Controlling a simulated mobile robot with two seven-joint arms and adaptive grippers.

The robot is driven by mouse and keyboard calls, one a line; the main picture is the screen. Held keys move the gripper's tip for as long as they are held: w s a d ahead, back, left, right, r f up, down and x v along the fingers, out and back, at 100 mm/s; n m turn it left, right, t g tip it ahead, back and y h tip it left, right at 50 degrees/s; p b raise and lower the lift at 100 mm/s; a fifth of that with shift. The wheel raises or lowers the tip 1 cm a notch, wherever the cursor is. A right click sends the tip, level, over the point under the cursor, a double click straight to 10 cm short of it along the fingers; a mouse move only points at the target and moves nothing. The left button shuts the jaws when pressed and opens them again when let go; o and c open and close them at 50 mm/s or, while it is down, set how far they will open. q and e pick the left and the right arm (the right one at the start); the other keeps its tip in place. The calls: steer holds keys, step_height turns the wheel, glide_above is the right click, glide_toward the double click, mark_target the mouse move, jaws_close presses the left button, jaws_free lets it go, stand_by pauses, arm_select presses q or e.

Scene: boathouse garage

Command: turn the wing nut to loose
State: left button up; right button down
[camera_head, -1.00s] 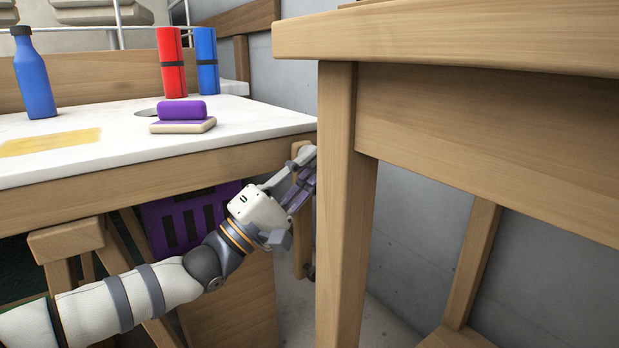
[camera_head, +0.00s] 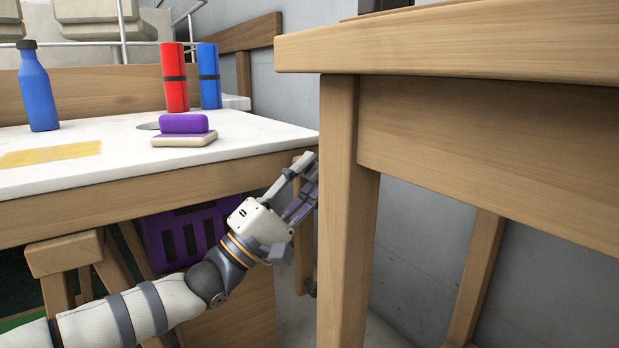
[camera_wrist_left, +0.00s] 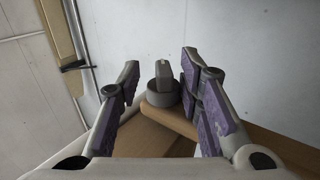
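In the left wrist view the wing nut (camera_wrist_left: 163,78) is a dark grey upright wing on a round base. It sits at the end of a wooden bar (camera_wrist_left: 172,120). My left gripper (camera_wrist_left: 160,68) is open, with one purple-padded finger on each side of the nut. A gap shows on the left; the right finger is closer, and I cannot tell whether it touches. In the head view my left gripper (camera_head: 311,168) is by the white-topped bench's right corner, beside a wooden table leg. The wing nut is hidden there. My right gripper is not in view.
The white-topped bench (camera_head: 60,135) holds a blue bottle (camera_head: 37,88), red (camera_head: 173,78) and blue (camera_head: 208,78) rolls, and a purple block (camera_head: 184,123). A purple crate (camera_head: 185,235) is below. A wooden table (camera_head: 480,130) stands close on the right, leaving little room.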

arm_select(q)
steer(key=shift+f, duration=0.1)
steer(key=shift+s+a+f, duration=0.1)
steer(key=shift+a+f, duration=0.05)
steer(key=shift+f, duration=0.05)
steer(key=v, duration=1.1)
steer(key=shift+s+a, duration=0.15)
